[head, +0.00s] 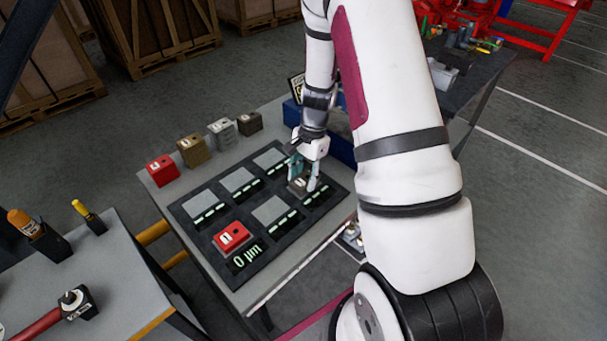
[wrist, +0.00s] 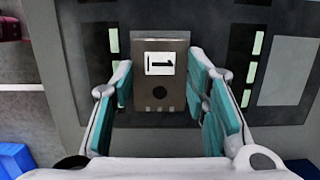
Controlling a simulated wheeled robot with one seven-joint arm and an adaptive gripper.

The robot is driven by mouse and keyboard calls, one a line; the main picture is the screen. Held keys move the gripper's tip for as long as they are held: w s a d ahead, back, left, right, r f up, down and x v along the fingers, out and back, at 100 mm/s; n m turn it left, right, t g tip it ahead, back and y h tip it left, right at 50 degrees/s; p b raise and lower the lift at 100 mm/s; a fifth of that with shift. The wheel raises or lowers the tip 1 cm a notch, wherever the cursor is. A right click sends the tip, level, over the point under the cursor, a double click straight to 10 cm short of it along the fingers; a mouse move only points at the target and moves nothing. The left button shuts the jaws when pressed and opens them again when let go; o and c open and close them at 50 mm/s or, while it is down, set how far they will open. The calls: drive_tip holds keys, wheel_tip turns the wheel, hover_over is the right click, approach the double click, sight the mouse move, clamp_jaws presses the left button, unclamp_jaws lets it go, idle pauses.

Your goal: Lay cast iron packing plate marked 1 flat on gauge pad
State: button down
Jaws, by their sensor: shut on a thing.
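A grey-brown cast iron packing plate (head: 298,187) with a white label is between the fingers of my gripper (head: 304,178), over the right part of the black gauge board (head: 250,262). In the wrist view the plate (wrist: 160,99) shows its face with a sideways 1, a dark hole and small dots. The teal finger pads of my gripper (wrist: 165,108) are on either side of it. The plate looks about level; I cannot tell whether it touches the board. The pad under it is hidden. Bare grey gauge pads, such as one (head: 269,211), lie nearby.
A red block (head: 231,237) sits on the front-left pad, beside a 0 µm readout. A blue bin (head: 343,146) stands close behind my gripper.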

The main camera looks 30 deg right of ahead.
drive_tip(key=shift+f, duration=0.25)
drive_tip(key=c, duration=0.8)
unclamp_jaws()
drive_tip(key=shift+c, duration=0.2)
drive_tip(key=shift+r, duration=0.1)
wheel_tip(320, 180, up, 12)
drive_tip(key=d, duration=0.2)
drive_tip(key=shift+w+d+f, duration=0.2)
drive_tip(key=shift+w, duration=0.05)
drive_tip(key=shift+r+p, duration=1.2)
drive_tip(key=shift+r, duration=1.8)
